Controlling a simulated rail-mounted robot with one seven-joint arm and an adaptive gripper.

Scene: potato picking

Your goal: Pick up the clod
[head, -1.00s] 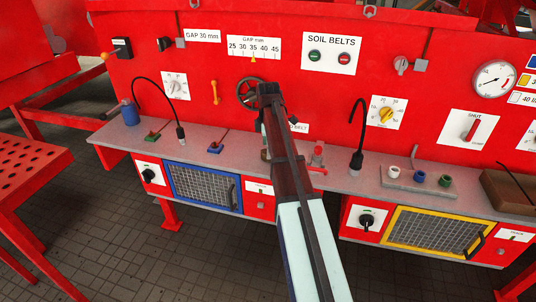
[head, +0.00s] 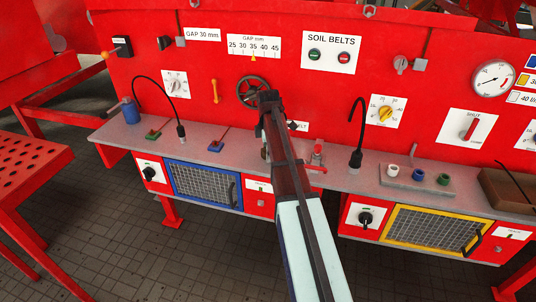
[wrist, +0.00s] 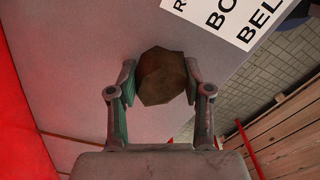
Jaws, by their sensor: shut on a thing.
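The clod (wrist: 163,66) is a brown, angular lump in the middle of the wrist view. My gripper (wrist: 160,82) is shut on it, with one finger on its left side and one on its right. Part of the clod shows beyond the fingertips. In the head view my arm reaches up to the grey ledge below the handwheel and hides most of the gripper and the clod. I cannot tell the gap between the clod and the grey surface (wrist: 85,90) behind it.
The red panel carries a handwheel (head: 251,91), dials and labels. On the grey ledge (head: 330,176) stand a blue can (head: 131,112), a black microphone-like gooseneck (head: 357,150) and small cups on a plate (head: 410,181). A brown box (head: 507,188) sits at the right. Wooden boards (wrist: 290,130) show in the wrist view.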

